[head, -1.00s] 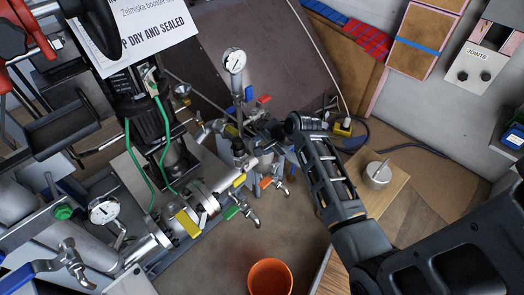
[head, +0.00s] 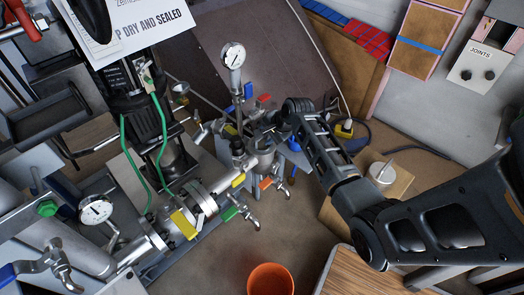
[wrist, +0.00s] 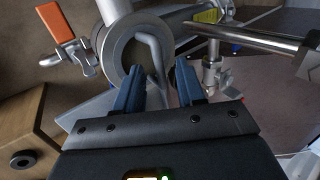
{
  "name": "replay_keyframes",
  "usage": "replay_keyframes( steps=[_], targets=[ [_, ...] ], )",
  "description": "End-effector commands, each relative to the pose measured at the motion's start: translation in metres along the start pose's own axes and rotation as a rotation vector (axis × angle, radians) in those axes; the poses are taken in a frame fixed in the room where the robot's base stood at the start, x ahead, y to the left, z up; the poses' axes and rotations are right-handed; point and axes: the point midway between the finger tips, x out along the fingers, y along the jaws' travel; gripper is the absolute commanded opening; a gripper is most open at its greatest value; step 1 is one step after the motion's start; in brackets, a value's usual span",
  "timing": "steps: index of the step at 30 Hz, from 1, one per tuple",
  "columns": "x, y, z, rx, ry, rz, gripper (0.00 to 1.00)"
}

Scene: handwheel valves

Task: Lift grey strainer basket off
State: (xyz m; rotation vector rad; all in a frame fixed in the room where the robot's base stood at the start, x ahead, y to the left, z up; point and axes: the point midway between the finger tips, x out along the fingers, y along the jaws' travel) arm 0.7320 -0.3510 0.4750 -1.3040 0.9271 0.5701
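In the wrist view a round grey pipe mouth (wrist: 130,48) faces me, with a bent grey rod (wrist: 152,48) across it. The rod looks like the handle of the grey strainer basket; the basket's body is not clearly seen. My gripper (wrist: 160,82) is open, its two blue fingers pointing at the mouth, one on each side of the rod's lower end. I see nothing held, and contact cannot be told. In the head view my wrist is over the valve cluster (head: 262,150) and hides most of the gripper and the basket.
An orange-handled valve (wrist: 62,32) is left of the mouth and a steel pipe (wrist: 245,38) is to its right. A round silver piece (head: 381,173) lies on a wooden board at right. An orange bucket (head: 270,279) stands in front.

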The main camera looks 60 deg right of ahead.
Motion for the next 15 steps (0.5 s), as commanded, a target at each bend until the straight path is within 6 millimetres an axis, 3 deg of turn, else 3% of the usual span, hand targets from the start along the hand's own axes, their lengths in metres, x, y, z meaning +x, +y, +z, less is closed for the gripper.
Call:
replay_keyframes(
  steps=[8, 15],
  targets=[
    [0.0027, 0.0000, 0.0002, 0.000, 0.000, 0.000, 0.39],
    [0.0026, 0.0000, 0.0003, 0.000, 0.000, 0.000, 0.16]
  ],
)
